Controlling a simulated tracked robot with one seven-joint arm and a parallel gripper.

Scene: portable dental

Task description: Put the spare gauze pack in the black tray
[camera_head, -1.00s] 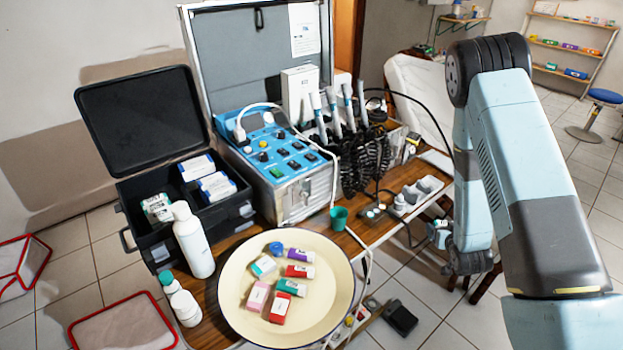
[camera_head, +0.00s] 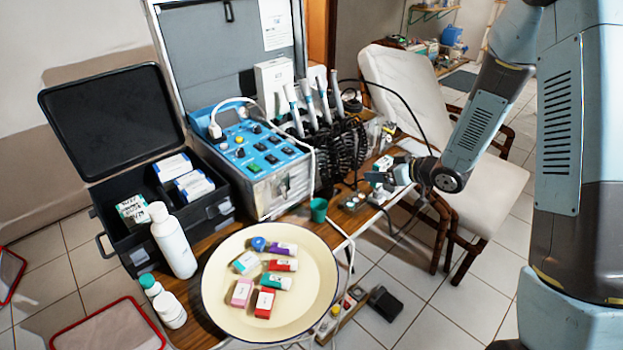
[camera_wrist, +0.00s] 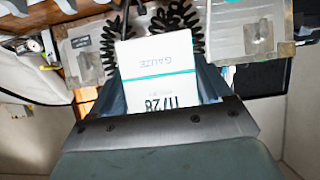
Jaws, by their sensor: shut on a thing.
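The gauze pack (camera_wrist: 157,75), a white box with a teal band and "GAUZE" lettering, is between the fingers of my gripper (camera_wrist: 160,95) in the wrist view. My gripper (camera_head: 387,179) is shut on it. In the head view they are at the table's right end, beside the grey holder, and the pack (camera_head: 379,192) is small and partly hidden. No separate black tray is clear to me. An open black case (camera_head: 216,213) with compartments stands at the left, holding blue-and-white boxes (camera_head: 180,172) and a green-and-white pack (camera_head: 132,209).
A cream round dish (camera_head: 222,300) with several small packs stands at the table's front. White bottles (camera_head: 173,240) are left of it. The blue control unit (camera_head: 252,150), corded handpieces (camera_head: 308,105) and a green cup (camera_head: 319,209) lie between my gripper and the black case.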

